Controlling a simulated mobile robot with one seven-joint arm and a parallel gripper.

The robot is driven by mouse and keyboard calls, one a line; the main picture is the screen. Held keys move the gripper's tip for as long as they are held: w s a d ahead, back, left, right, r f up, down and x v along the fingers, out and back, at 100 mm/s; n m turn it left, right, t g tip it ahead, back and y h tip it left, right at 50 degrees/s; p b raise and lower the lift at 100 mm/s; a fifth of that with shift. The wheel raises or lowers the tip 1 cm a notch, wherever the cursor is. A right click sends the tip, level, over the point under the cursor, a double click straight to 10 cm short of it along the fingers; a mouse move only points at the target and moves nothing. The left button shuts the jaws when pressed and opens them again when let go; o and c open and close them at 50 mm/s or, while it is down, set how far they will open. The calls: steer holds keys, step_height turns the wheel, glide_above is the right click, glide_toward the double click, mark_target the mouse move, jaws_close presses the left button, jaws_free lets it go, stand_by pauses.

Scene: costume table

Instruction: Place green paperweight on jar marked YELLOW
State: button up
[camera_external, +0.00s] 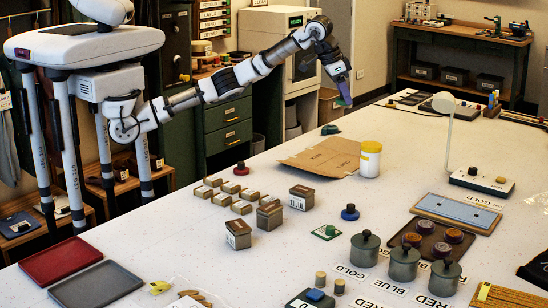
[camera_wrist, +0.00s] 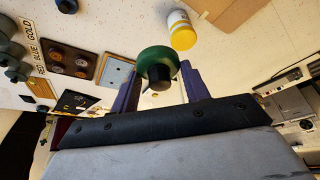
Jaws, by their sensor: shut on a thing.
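The green paperweight (camera_wrist: 156,63), a round green body with a dark knob, sits between the two purple fingers of my gripper (camera_wrist: 160,76) in the wrist view. The fingers are shut on it. In the external view my gripper (camera_external: 345,100) is raised above the table's far side, where the paperweight is hard to make out. A white jar with a yellow lid (camera_external: 370,160) stands upright on the table, below and to the right of my gripper; it also shows in the wrist view (camera_wrist: 182,30). I cannot read the word YELLOW on it. The paperweight and jar are apart.
A cardboard sheet (camera_external: 320,157) lies left of the jar. A white lamp (camera_external: 450,130) stands to its right. Several grey lidded jars (camera_external: 404,262) with GOLD, BLUE and RED labels stand in front. A flat dark green thing (camera_external: 330,129) lies near the far edge. Small boxes crowd the left middle.

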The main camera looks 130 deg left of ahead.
steer(key=w+a+f+p, duration=0.2)
steer(key=w+a+p, duration=0.1)
steer(key=a, duration=0.3)
steer(key=p, duration=0.3)
glide_toward(376, 144)
steer(key=shift+w+a+r, duration=0.15)
steer(key=shift+w+r, duration=0.7)
steer(key=shift+w, duration=0.1)
steer(key=shift+f, duration=0.1)
steer(key=shift+a+f+p, duration=0.35)
steer(key=shift+a+f, duration=0.25)
steer(key=shift+f, duration=0.25)
steer(key=shift+s+f, duration=0.1)
steer(key=shift+f, duration=2.5)
steer(key=shift+f, duration=0.1)
steer(key=o, duration=1.2)
steer(key=shift+f, duration=0.1)
